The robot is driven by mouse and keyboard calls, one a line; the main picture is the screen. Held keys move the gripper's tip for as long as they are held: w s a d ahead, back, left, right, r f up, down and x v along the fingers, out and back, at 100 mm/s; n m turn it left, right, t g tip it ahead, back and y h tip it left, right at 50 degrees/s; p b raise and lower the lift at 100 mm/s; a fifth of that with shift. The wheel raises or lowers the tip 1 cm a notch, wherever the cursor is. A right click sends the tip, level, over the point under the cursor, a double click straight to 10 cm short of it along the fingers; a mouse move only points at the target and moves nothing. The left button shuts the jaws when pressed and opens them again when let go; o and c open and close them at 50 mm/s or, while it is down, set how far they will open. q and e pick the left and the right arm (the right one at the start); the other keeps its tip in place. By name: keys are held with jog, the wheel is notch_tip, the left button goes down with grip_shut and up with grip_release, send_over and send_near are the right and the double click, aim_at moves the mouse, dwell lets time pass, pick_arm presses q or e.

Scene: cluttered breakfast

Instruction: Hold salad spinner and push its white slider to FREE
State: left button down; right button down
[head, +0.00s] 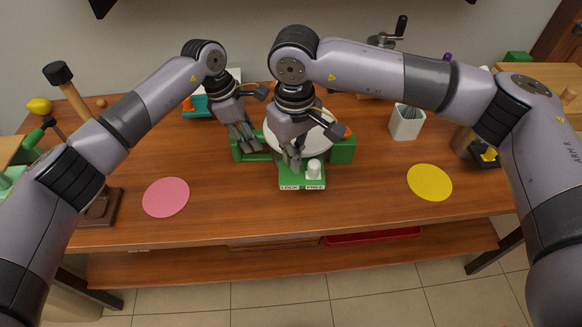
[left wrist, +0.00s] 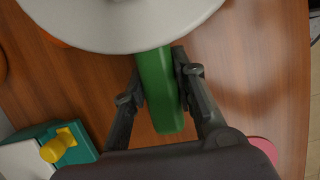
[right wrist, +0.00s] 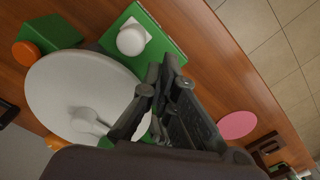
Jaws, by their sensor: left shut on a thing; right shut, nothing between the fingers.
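The salad spinner has a round white lid (head: 300,133) and green side handles (head: 343,151). Its green front block (head: 287,180) carries the labels LOCK on the left and FREE on the right. The white slider (head: 314,168) stands on the right side of the block, above FREE; its round knob shows in the right wrist view (right wrist: 131,40). My left gripper (head: 248,144) is shut on the left green handle (left wrist: 158,85), with a finger on each side. My right gripper (head: 292,165) is shut and empty over the LOCK side, just left of the slider. I cannot tell whether it touches the slider.
A pink disc (head: 166,197) lies at the left and a yellow disc (head: 430,182) at the right. A white cup (head: 406,122) stands right of the spinner. A teal box (head: 198,108) is behind it. The table front is mostly clear.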

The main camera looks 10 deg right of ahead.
jog(key=shift+r, duration=2.4)
pick_arm(q)
jog(key=c, duration=1.2)
grip_release()
jog(key=o, duration=1.1)
jog(key=shift+v, duration=3.75)
